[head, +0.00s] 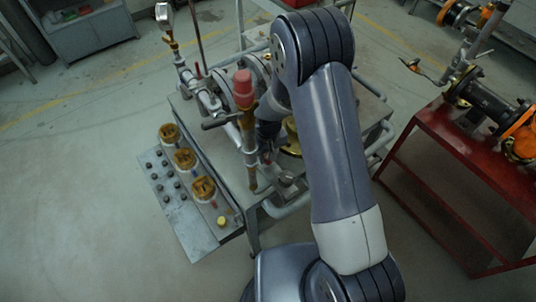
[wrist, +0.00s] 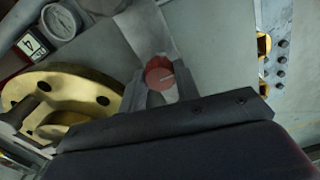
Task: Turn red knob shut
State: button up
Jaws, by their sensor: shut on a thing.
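The red knob (wrist: 160,73) is a small round red piece with a light mark on its face, in the upper middle of the wrist view. My gripper (wrist: 158,90) is shut on it, with one grey finger on each side. In the head view my gripper (head: 267,150) reaches down over the valve bench, partly hidden by my arm and a brass pipe. A small bit of red shows at its tip there, too small to make out well.
A brass flange (wrist: 62,100) lies close left of my gripper. A red-capped brass pipe (head: 243,90) stands upright beside my arm. The grey bench (head: 213,137) carries pipes; a button panel (head: 178,205) is at its left. A red table (head: 455,160) stands at right.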

jog(key=shift+f, duration=0.1)
jog(key=m+b, duration=0.2)
jog(key=b, duration=0.1)
jog(key=shift+f+m, duration=0.1)
jog(key=shift+m, duration=0.3)
jog(key=m+b, duration=0.3)
jog(key=m, duration=0.2)
jog(key=shift+m+b, duration=0.3)
jog(key=shift+b, duration=0.1)
jog(key=m+b, duration=0.2)
jog(key=m, duration=0.2)
jog(key=m+b, duration=0.1)
jog(key=m, duration=0.4)
jog(key=shift+r+b, duration=0.2)
jog(key=shift+b, duration=0.15)
jog(key=shift+m, duration=0.3)
jog(key=o, duration=1)
jog(key=shift+c, duration=0.2)
